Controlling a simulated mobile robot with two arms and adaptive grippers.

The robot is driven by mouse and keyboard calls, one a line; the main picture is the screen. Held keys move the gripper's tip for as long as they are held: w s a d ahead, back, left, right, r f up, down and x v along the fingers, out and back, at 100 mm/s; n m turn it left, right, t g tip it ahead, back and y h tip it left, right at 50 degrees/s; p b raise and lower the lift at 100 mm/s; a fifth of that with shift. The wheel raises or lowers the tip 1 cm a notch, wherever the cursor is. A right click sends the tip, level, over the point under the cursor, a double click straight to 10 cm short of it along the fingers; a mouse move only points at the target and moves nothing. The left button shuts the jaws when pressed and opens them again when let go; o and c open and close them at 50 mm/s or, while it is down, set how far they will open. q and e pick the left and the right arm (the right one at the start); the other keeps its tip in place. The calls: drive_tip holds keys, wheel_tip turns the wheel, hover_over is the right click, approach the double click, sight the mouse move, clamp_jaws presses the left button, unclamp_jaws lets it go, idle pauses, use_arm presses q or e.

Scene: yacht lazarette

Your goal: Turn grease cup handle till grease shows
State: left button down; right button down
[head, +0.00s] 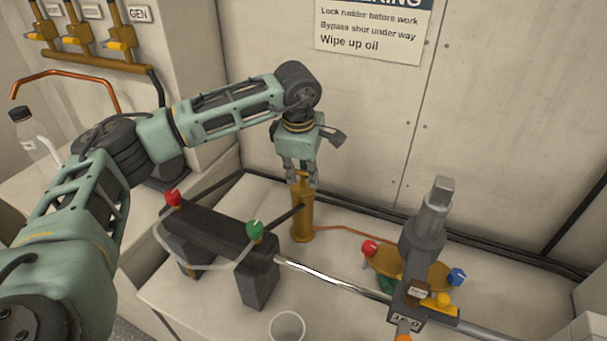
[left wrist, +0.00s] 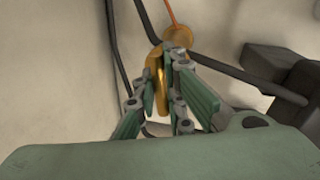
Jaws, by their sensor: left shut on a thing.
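The grease cup (head: 301,215) is an upright brass cylinder on the white bench, behind the dark cylinder block. My left gripper (head: 301,178) points down over its top and is shut on the handle there. The fingers hide most of the handle in the head view. In the left wrist view the brass handle (left wrist: 154,72) shows between the fingers of the left gripper (left wrist: 163,85), with the brass cup (left wrist: 178,37) beyond them. I cannot make out any grease. My right gripper is not in view.
A dark block (head: 222,235) with red and green knobs stands left of the cup, its shiny rod (head: 315,272) running right to a grey shaft assembly (head: 424,235). A clear cup (head: 287,326) stands in front. A bottle (head: 27,130) and yellow-handled valves (head: 83,40) are at left.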

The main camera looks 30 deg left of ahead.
use_arm(q)
drive_tip(key=shift+w+r, duration=0.1)
drive_tip(key=shift+r, duration=0.05)
drive_tip(key=c, duration=1.8)
unclamp_jaws()
drive_tip(key=r, duration=0.4)
drive_tip(key=s+r, duration=0.1)
drive_tip(key=r, duration=0.2)
drive_tip(key=s+r, duration=0.1)
drive_tip(key=r, duration=0.3)
drive_tip(key=shift+s+d+r, duration=0.2)
drive_tip(key=shift+s+r, duration=0.05)
drive_tip(key=shift+r, duration=0.05)
